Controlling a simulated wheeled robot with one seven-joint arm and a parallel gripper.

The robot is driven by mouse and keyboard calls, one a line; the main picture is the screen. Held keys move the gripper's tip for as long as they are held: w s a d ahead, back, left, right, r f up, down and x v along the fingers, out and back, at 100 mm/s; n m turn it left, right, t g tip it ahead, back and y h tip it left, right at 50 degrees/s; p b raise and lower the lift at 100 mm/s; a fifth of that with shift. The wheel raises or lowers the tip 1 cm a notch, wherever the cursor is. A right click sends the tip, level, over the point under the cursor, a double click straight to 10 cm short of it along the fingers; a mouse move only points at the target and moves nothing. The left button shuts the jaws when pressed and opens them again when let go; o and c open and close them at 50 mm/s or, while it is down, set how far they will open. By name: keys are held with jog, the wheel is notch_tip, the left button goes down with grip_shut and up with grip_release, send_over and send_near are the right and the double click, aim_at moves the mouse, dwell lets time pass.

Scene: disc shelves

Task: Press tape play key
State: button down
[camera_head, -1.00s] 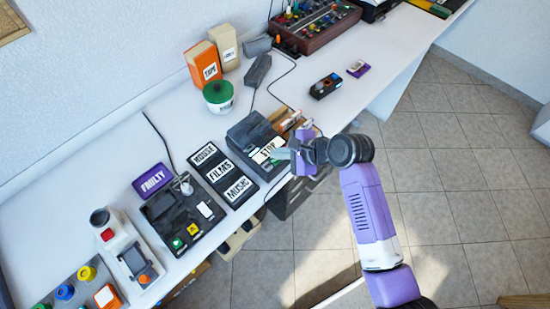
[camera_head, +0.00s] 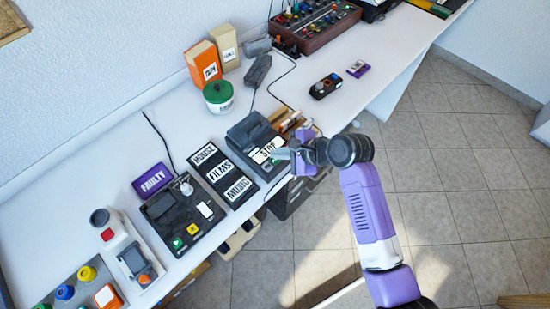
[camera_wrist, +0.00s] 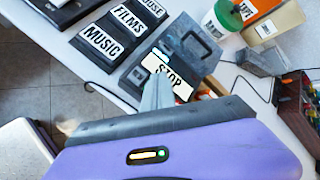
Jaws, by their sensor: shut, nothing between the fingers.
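The tape player (camera_head: 246,132) is a dark grey box at the table's front edge, with white keys along its front. One wide key reads STOP (camera_head: 268,147); in the wrist view the STOP key (camera_wrist: 175,80) is clear. A white key (camera_wrist: 153,62) lies beside it. My gripper (camera_head: 279,154) is shut and empty, with its tips at the player's front over the keys. In the wrist view the closed fingers (camera_wrist: 158,86) cover part of the key row. I cannot tell which key is play, or whether the tips touch one.
A green-lidded pot (camera_head: 218,96) and an orange box (camera_head: 203,64) stand behind. A cable runs behind the player.

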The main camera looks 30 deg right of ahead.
aim_at(278, 161)
jog(key=shift+f, duration=0.15)
jog(key=shift+f, duration=0.25)
jog(key=shift+f, duration=0.45)
dwell(0.6)
jog(key=shift+r, duration=0.1)
jog(key=shift+r+p, duration=0.8)
jog(key=shift+p, duration=0.45)
notch_tip(278, 161, up, 5)
jog(key=p, duration=0.5)
jog(key=shift+p, duration=0.4)
